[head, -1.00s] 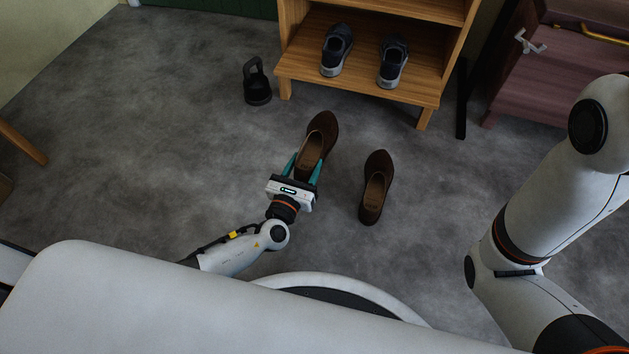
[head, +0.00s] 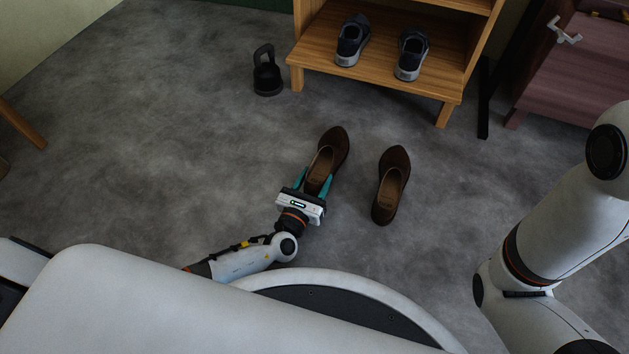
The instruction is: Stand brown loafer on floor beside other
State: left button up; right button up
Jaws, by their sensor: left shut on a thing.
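One brown loafer (head: 334,146) is between the teal fingers of my left gripper (head: 315,184), which is shut on its heel end. Its toe points up the picture, away from me, and its sole faces down. From this view I cannot tell whether it touches the floor. The other brown loafer (head: 396,161) stands upright on the grey floor to the right, toe also pointing away, with a gap of floor between the two. My right gripper is out of view; only my right arm shows at the right edge.
A wooden shoe rack (head: 377,76) stands behind the loafers, with a dark sneaker (head: 352,40) and a second sneaker (head: 412,55) on its lower shelf. A black kettlebell (head: 266,73) is on the floor left of it. A purplish cabinet (head: 572,85) is at the upper right.

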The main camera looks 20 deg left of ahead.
pick_arm(q)
jog(key=shift+f, duration=0.55)
jog(key=o, duration=1.1)
jog(key=shift+o, duration=0.2)
jog(key=shift+r, duration=0.1)
